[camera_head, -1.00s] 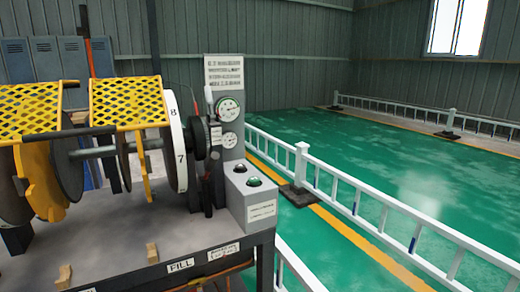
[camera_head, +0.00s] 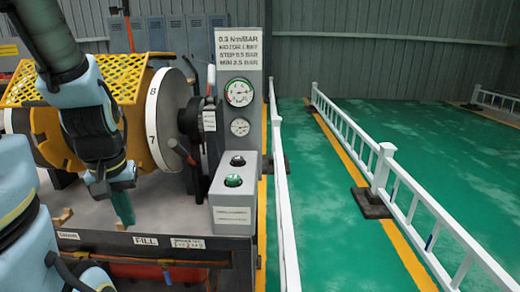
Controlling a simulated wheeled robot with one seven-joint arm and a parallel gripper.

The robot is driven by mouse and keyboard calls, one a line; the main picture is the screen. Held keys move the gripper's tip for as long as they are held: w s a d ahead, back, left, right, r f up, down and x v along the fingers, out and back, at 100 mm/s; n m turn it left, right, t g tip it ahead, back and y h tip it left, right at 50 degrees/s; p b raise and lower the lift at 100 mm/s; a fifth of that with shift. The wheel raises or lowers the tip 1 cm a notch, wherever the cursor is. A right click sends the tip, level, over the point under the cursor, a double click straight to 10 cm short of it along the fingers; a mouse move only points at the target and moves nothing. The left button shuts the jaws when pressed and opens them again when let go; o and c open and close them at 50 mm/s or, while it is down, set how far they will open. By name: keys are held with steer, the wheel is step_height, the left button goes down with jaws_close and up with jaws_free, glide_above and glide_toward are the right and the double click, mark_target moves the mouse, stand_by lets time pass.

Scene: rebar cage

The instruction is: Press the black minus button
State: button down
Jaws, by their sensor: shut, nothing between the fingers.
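A grey control box (camera_head: 232,210) stands at the right end of the machine bench. On its top are a black button (camera_head: 237,160) at the back and a green button (camera_head: 233,180) in front of it. No minus mark can be made out at this size. My gripper (camera_head: 124,210) points down, its teal fingers shut and empty. It is in front of the machine, left of the control box and apart from both buttons.
A grey panel with two gauges (camera_head: 239,92) rises behind the box. A numbered white wheel (camera_head: 160,120), black handles and yellow mesh guards (camera_head: 118,75) are to its left. White railings (camera_head: 385,170) and open green floor lie right.

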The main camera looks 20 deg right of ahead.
steer(key=shift+s+d, duration=0.15)
steer(key=shift+d, duration=0.15)
